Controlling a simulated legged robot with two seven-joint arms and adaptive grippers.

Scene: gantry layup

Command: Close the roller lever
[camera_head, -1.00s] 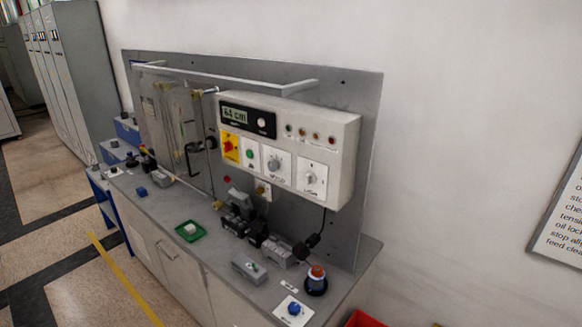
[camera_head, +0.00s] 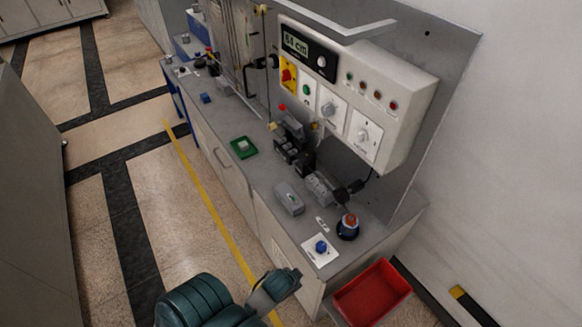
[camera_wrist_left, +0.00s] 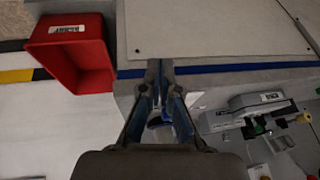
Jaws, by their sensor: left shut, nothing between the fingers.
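The bench (camera_head: 265,195) carries a row of small grey and black devices (camera_head: 295,150) below the control box. I cannot tell for sure which of them is the roller lever; the parts are small and dark. My left gripper (camera_head: 287,281) is low in front of the bench's near end, apart from the devices. In the left wrist view its fingers (camera_wrist_left: 160,68) are shut and empty. That view also shows a grey device with black and green parts (camera_wrist_left: 258,108) to the right of the fingers. My right gripper is not in view.
A control box (camera_head: 355,90) with a "64 cm" display hangs on the back panel. A blue knob on a white plate (camera_head: 320,247) and an orange-topped dark button (camera_head: 348,227) sit near the bench's end. A red bin (camera_head: 373,293) stands beside it. A green tray (camera_head: 243,147) lies farther along.

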